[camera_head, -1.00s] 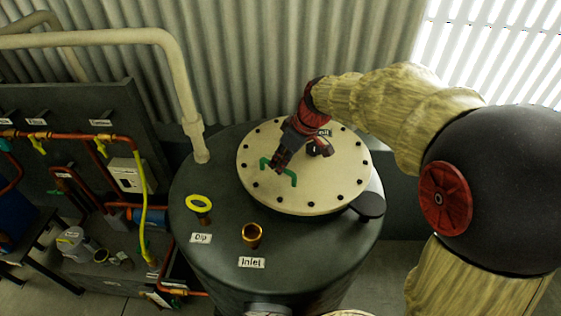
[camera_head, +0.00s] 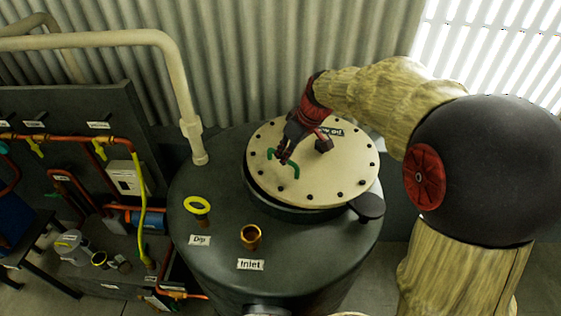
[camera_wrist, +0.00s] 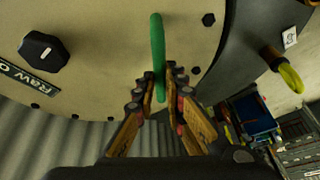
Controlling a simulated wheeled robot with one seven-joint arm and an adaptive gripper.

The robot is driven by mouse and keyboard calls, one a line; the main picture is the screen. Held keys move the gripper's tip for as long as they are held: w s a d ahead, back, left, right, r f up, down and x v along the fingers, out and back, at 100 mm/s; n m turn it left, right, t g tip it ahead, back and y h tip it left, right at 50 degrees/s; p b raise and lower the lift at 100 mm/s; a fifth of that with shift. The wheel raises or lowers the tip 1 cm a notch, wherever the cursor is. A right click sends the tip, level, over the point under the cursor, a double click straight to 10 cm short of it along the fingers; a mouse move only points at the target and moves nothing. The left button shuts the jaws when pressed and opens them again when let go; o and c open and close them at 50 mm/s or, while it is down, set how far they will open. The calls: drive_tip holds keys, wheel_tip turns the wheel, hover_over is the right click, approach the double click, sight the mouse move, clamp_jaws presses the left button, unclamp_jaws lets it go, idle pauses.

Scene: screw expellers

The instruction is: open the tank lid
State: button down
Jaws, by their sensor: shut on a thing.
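The tank lid (camera_head: 325,185) is a round cream disc with dark bolts around its rim, on top of the dark grey tank (camera_head: 215,225). Its left side is raised, with a dark gap showing beneath its near-left edge. A green handle (camera_head: 294,170) stands on the lid's left part. My gripper (camera_head: 284,158) is shut on this handle. In the wrist view my gripper (camera_wrist: 160,88) has its fingers on either side of the green bar (camera_wrist: 157,45). A dark hinge piece (camera_head: 369,206) sits at the lid's right edge.
A yellow ring fitting (camera_head: 197,205) and a brass inlet (camera_head: 250,236) stand on the tank top, left of the lid. A thick cream pipe (camera_head: 180,85) rises at the back left. A corrugated wall (camera_head: 290,50) stands close behind.

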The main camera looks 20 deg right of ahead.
drive_tip(key=w+d+m+h, duration=0.1)
drive_tip(key=w+d+m, duration=0.1)
drive_tip(key=d, duration=0.2)
drive_tip(key=w+d+m, duration=0.2)
drive_tip(key=d, duration=0.3)
drive_tip(key=w+d+m+h, duration=0.1)
drive_tip(key=w+d+m, duration=0.1)
drive_tip(key=d, duration=0.2)
drive_tip(key=shift+w+d+r+t+h, duration=0.1)
drive_tip(key=shift+w+d+t+h, duration=0.2)
drive_tip(key=shift+d+t, duration=0.1)
drive_tip(key=d+m, duration=0.2)
drive_tip(key=d, duration=0.2)
drive_tip(key=d+m+h, duration=0.1)
drive_tip(key=d+m, duration=0.1)
drive_tip(key=d, duration=0.3)
drive_tip(key=s+d+m+h, duration=0.1)
drive_tip(key=d+m, duration=0.1)
drive_tip(key=d, duration=0.2)
drive_tip(key=shift+s+d+g, duration=0.1)
drive_tip(key=shift+d+g, duration=0.05)
drive_tip(key=shift+g, duration=0.15)
drive_tip(key=shift+s+d+m, duration=0.2)
drive_tip(key=shift+d+m, duration=0.05)
drive_tip(key=shift+d, duration=0.2)
drive_tip(key=shift+s+d+m, duration=0.15)
drive_tip(key=shift+d+m, duration=0.1)
drive_tip(key=shift+d, duration=0.2)
drive_tip(key=c, duration=2.1)
unclamp_jaws()
